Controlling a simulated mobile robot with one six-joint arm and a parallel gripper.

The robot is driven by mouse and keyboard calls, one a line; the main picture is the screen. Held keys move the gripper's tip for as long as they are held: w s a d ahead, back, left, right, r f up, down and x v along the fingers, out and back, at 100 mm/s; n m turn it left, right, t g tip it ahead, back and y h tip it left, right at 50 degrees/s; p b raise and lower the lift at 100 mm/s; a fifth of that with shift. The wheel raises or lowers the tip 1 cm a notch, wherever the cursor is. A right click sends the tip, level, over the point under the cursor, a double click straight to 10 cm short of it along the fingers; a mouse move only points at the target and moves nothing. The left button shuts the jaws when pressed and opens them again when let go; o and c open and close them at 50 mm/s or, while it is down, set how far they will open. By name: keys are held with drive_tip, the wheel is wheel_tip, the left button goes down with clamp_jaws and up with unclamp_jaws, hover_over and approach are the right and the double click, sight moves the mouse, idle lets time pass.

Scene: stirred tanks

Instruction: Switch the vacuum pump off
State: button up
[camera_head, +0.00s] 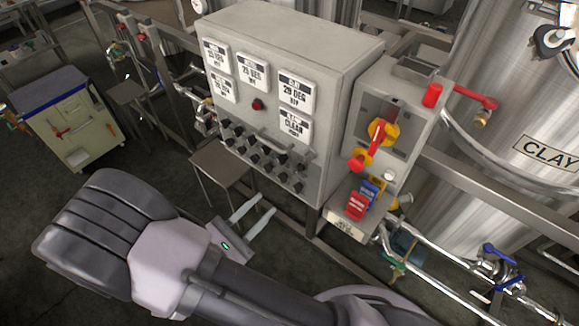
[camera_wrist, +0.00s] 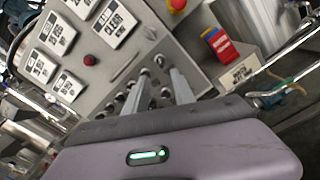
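A small grey switch box with a red and blue rocker switch (camera_head: 357,205) sits low on the right of the control cabinet. A white label (camera_head: 345,226) is under it; its writing is too small to read surely. The switch also shows at the upper right in the wrist view (camera_wrist: 217,44). I cannot tell for sure that this switch belongs to the vacuum pump. My gripper (camera_head: 267,203) is open and empty, to the left of and apart from the switch. In the wrist view its two fingers (camera_wrist: 159,76) point toward the knobs on the cabinet.
The grey cabinet (camera_head: 355,50) carries several white displays, a red lamp (camera_head: 257,104) and rows of black knobs (camera_head: 265,155). A red and yellow rotary switch (camera_head: 378,137) is above the rocker. Pipes with blue-handled valves (camera_head: 490,250) and the clay tank (camera_head: 480,110) are at the right.

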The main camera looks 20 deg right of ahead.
sight(297, 172)
drive_tip(key=b+x, duration=0.2)
drive_tip(key=x, duration=1.1)
drive_tip(key=shift+w+b, duration=0.15)
drive_tip(key=shift+b, duration=0.15)
clamp_jaws()
